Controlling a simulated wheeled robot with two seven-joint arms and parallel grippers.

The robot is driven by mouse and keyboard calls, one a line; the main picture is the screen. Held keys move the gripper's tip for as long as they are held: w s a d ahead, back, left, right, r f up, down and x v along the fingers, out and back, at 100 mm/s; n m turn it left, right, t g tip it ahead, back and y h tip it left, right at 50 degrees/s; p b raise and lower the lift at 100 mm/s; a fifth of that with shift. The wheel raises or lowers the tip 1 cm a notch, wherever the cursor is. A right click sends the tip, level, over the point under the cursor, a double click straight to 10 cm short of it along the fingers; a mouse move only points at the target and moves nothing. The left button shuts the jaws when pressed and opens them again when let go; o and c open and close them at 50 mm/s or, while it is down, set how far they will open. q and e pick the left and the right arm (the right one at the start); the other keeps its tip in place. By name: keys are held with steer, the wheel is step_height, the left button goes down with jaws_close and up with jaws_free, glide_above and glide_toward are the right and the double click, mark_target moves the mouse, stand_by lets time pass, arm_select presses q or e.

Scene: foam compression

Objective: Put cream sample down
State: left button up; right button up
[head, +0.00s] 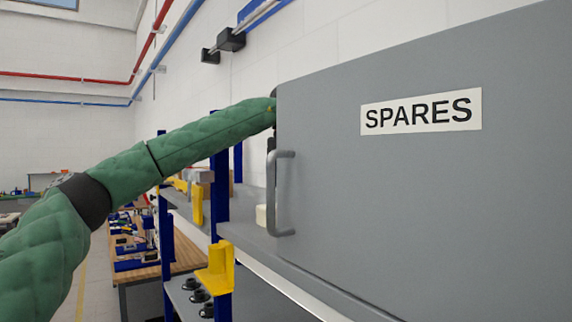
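A small cream block (261,215), which may be the cream sample, shows at shelf height just left of the grey door's handle. The door hides part of it, and I cannot tell whether anything holds it. My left arm, in a green padded cover, comes in from the left and passes behind the edge of the grey door (420,210) marked SPARES. The door hides my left gripper. My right gripper is not in view.
The door fills the right half of the view, its grey handle (284,194) sticking out. Blue posts and a grey shelf (243,205) stand behind. A yellow bracket (215,268) sits on a post, with several black round parts below. Wooden benches (185,258) lie farther back.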

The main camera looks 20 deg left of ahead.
arm_select(q)
step_height(320, 180, up, 5)
steer(key=shift+f+b, duration=0.1)
steer(key=shift+b, duration=0.5)
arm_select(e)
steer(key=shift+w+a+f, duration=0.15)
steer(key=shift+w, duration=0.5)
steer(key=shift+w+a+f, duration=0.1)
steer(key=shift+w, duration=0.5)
